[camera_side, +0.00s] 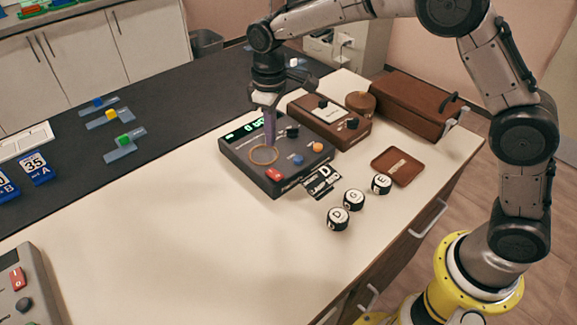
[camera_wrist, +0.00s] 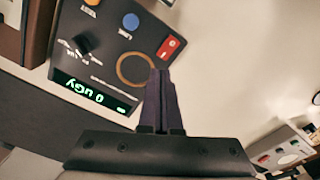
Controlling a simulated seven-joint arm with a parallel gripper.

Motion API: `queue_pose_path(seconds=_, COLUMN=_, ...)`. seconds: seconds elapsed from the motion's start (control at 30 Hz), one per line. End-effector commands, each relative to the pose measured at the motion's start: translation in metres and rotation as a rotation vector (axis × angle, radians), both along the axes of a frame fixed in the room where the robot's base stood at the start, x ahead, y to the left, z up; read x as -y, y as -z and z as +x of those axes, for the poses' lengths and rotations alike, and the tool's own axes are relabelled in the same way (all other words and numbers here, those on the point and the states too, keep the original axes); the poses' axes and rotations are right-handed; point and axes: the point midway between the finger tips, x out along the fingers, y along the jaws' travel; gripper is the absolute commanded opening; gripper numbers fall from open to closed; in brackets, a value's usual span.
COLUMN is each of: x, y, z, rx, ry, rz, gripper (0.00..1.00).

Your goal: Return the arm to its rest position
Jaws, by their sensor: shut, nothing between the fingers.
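My gripper (camera_side: 271,140) points down over the dark instrument box (camera_side: 240,150) on the pale table. Its fingers are shut with nothing between them. In the wrist view the closed fingers (camera_wrist: 160,75) end beside the ring on the box's panel, near the red switch. The box has a green lit display, an orange knob, a blue knob and a red switch. The side view does not show clearly whether the fingertips touch the panel. My arm reaches over from the right, bent above the table.
A brown box with a dial (camera_side: 330,120), a long brown case (camera_side: 405,103) and a small brown tray (camera_side: 397,166) stand right of the instrument. Lettered black-and-white pieces (camera_side: 354,199) lie in front. A grey device (camera_side: 28,285) is at the lower left. The table's front middle is clear.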

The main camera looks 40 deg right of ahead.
Motion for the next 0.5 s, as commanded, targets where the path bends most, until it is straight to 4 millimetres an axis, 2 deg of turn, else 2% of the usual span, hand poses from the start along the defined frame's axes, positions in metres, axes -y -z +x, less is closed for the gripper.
queue_pose_path(seconds=0.03, x=0.005, y=-0.02, z=0.003, rx=0.04, ry=0.011, rz=0.01, gripper=0.0)
queue_pose_path(seconds=0.07, x=0.009, y=-0.031, z=0.002, rx=0.059, ry=0.019, rz=0.015, gripper=0.0)
queue_pose_path(seconds=0.17, x=0.026, y=-0.073, z=-0.012, rx=0.126, ry=0.047, rz=0.03, gripper=0.0)
queue_pose_path(seconds=0.3, x=0.053, y=-0.124, z=-0.049, rx=0.214, ry=0.098, rz=0.048, gripper=0.0)
queue_pose_path(seconds=0.5, x=0.086, y=-0.167, z=-0.118, rx=0.323, ry=0.185, rz=0.068, gripper=0.0)
